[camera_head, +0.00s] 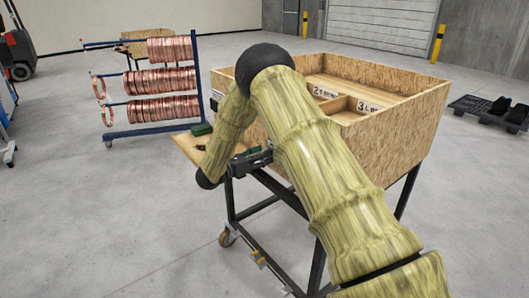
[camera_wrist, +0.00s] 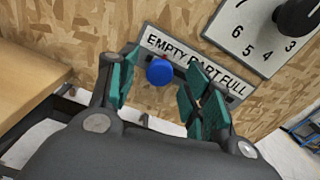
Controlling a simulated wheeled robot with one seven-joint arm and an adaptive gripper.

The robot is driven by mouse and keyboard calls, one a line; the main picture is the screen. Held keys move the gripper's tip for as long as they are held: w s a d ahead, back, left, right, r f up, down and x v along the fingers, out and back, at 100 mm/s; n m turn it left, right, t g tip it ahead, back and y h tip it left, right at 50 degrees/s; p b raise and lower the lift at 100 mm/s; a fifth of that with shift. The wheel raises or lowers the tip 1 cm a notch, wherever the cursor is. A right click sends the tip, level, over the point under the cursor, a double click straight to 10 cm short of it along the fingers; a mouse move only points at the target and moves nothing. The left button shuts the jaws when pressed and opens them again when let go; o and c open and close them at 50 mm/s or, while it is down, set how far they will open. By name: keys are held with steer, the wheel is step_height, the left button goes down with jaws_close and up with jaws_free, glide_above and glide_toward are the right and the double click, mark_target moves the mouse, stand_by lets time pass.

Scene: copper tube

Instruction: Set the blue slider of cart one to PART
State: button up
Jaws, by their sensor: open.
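The blue slider (camera_wrist: 159,71) is a round knob on the cart's wooden side panel in the wrist view. It sits just below the label plate (camera_wrist: 200,62) reading EMPTY PART FULL, nearest the word EMPTY. My gripper (camera_wrist: 163,77) is open, with one green finger left of the knob and the other to its right. The knob shows between the fingers with gaps; I cannot tell the depth between them. In the head view the cart (camera_head: 405,130) is a wooden box on a dark frame. My gripper (camera_head: 262,157) is at its near left side, and my arm hides the slider there.
A numbered dial (camera_wrist: 262,32) with a black knob is right of the label. A rack of copper coils (camera_head: 160,80) stands behind left. Open floor surrounds the cart.

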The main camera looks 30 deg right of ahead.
steer(key=shift+d, duration=0.8)
